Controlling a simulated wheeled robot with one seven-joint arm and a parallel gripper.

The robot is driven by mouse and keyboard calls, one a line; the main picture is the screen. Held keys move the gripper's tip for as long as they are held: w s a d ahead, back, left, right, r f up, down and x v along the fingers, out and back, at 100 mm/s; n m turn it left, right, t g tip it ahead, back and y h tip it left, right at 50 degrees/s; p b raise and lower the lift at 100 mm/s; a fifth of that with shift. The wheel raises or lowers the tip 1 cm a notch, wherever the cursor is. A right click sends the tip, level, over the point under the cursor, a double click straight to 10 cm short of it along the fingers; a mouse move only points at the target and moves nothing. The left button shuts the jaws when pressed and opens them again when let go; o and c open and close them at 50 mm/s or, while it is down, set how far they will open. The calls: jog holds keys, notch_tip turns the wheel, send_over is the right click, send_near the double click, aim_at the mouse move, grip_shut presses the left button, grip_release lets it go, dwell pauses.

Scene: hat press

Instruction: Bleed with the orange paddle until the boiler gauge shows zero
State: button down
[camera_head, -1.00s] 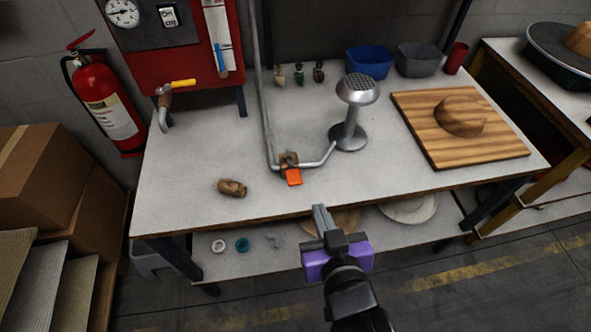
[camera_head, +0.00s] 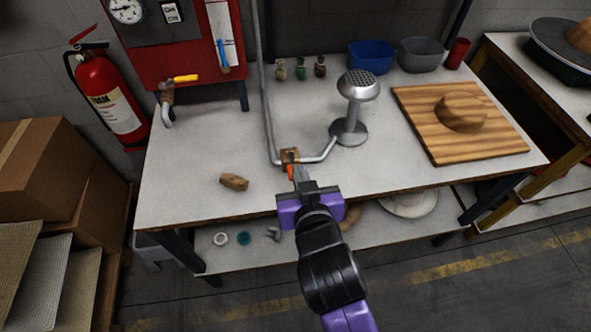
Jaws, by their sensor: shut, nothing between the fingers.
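The orange paddle (camera_head: 290,169) sits on a brass valve (camera_head: 289,156) in the pipe on the table, partly hidden behind my gripper. My gripper (camera_head: 298,172) is shut, with its fingertips at or right in front of the paddle; I cannot tell whether they touch. The boiler gauge (camera_head: 126,10) is a white round dial on the red boiler (camera_head: 188,55) at the upper left; its needle is too small to read surely. A switch plate marked ON and OK-like lettering (camera_head: 171,12) is beside it.
A brown lump (camera_head: 234,182) lies on the table (camera_head: 200,150) left of my gripper. A steamer head (camera_head: 357,86) on a stand is right of the valve. A wooden board (camera_head: 490,145) with a hat block is further right. A yellow-handled tap (camera_head: 180,80) juts from the boiler.

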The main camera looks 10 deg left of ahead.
jog(key=x, duration=0.5)
jog(key=shift+w+a+p, duration=0.1)
jog(key=shift+w+p, duration=0.1)
jog(key=shift+p, duration=0.1)
notch_tip(320, 180, down, 3)
jog(key=shift+f, duration=0.65)
jog(key=shift+f+t+b, duration=0.3)
jog(key=shift+f+b, duration=0.25)
jog(key=shift+b, duration=0.4)
jog(key=f+t+b, duration=0.1)
jog(key=b, duration=0.4)
jog(key=f+t+y+b, duration=0.1)
jog(key=b, duration=0.4)
jog(key=shift+s+f+t, duration=0.3)
jog(key=shift+s, duration=0.1)
jog(key=shift+r, duration=0.4)
dwell(2.9)
